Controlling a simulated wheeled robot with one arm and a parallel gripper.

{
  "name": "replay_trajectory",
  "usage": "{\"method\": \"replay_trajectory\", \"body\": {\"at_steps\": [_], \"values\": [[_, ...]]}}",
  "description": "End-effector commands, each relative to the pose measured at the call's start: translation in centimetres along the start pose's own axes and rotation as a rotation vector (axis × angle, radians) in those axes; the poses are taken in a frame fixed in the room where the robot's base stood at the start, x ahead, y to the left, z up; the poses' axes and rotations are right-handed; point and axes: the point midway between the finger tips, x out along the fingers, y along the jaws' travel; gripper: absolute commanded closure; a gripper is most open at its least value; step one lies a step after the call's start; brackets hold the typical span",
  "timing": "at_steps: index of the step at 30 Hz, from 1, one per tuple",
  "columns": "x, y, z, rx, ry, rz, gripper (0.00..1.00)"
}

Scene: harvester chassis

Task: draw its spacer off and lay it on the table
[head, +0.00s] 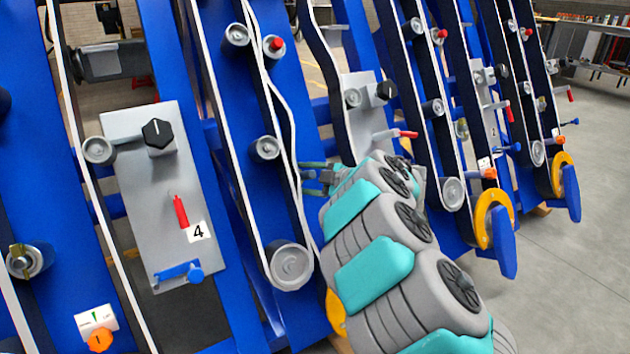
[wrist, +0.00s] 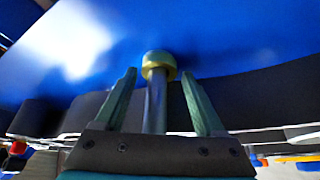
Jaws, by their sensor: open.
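In the wrist view a pale yellow ring-shaped piece (wrist: 158,62) sits at the far end of a grey pin or sleeve (wrist: 154,105), against a blue panel. I cannot tell for sure which of these is the spacer. My gripper (wrist: 158,76) is open, with one green finger on each side of the grey pin and gaps on both sides. Its fingertips are near the yellow piece. In the head view my gripper (head: 317,177) is small beside a belt, and my arm partly hides it. The pin does not show clearly there.
Blue chassis frames with belts and grey rollers (head: 291,266) stand close around my arm. A grey plate marked 4 (head: 150,215) carries a black knob (head: 158,134) and red lever (head: 180,211). A bench (head: 590,62) stands far right. The floor (head: 575,265) at right is clear.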

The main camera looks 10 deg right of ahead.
Motion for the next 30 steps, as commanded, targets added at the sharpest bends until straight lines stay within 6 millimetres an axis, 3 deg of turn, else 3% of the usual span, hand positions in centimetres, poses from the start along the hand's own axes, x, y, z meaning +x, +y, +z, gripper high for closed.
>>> {"method": "replay_trajectory", "body": {"at_steps": [3, 11, 30], "values": [[0.99, 0.03, -0.08, -0.003, 0.001, 0.0, 0.29], [1.13, 0.1, -0.06, -0.002, -0.001, 0.002, 0.29], [1.11, 0.0, -0.01, -0.001, -0.002, 0.0, 1.0]]}}
